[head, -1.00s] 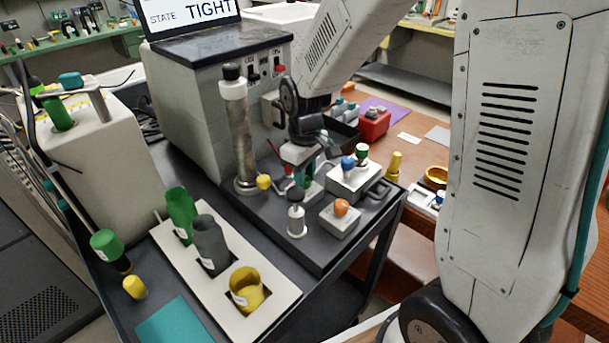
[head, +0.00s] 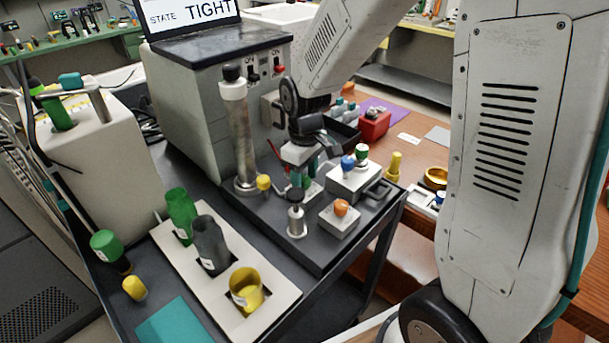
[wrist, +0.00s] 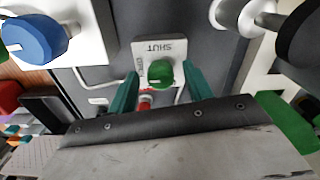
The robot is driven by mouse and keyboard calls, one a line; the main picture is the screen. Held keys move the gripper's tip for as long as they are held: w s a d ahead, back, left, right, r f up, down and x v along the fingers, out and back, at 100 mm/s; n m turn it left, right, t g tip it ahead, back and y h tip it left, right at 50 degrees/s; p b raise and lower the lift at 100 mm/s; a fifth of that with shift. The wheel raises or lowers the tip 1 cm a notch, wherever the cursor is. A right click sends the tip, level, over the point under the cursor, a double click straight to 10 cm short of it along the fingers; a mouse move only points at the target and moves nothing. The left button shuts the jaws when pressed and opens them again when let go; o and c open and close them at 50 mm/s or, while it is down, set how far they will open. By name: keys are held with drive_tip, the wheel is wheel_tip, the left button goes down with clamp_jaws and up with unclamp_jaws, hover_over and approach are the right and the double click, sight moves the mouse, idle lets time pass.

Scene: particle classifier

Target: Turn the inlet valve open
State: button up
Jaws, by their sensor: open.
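My gripper (wrist: 161,82) is open, with one teal finger on each side of the knob. A gap to the fingers shows; I cannot tell whether either touches it. In the head view my gripper (head: 303,176) points down over the dark bench top, beside the glass column, and largely hides the knob. A red part (wrist: 144,103) shows just below the knob in the wrist view.
A box with a blue knob (head: 348,163) and a green knob (head: 362,150) stands right of my gripper. A black-capped post (head: 296,213) and an orange-knobbed box (head: 341,208) are in front. The glass column (head: 240,135) rises at left. The screen (head: 190,14) reads TIGHT.

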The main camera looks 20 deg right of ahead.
sight(306, 179)
wheel_tip(306, 179, up, 8)
drive_tip(key=shift+f, duration=0.1)
idle(0.4)
drive_tip(key=shift+s+m, duration=0.3)
drive_tip(key=s+d+r+m, duration=0.1)
drive_tip(key=s+r+m, duration=0.2)
drive_tip(key=s, duration=0.8)
drive_tip(key=s+d+r+m+t, duration=0.1)
drive_tip(key=s+r, duration=0.5)
drive_tip(key=s, duration=0.6)
drive_tip(key=shift+s+d+r+m, duration=0.2)
drive_tip(key=shift+d+m, duration=0.25)
drive_tip(key=shift+m, duration=0.45)
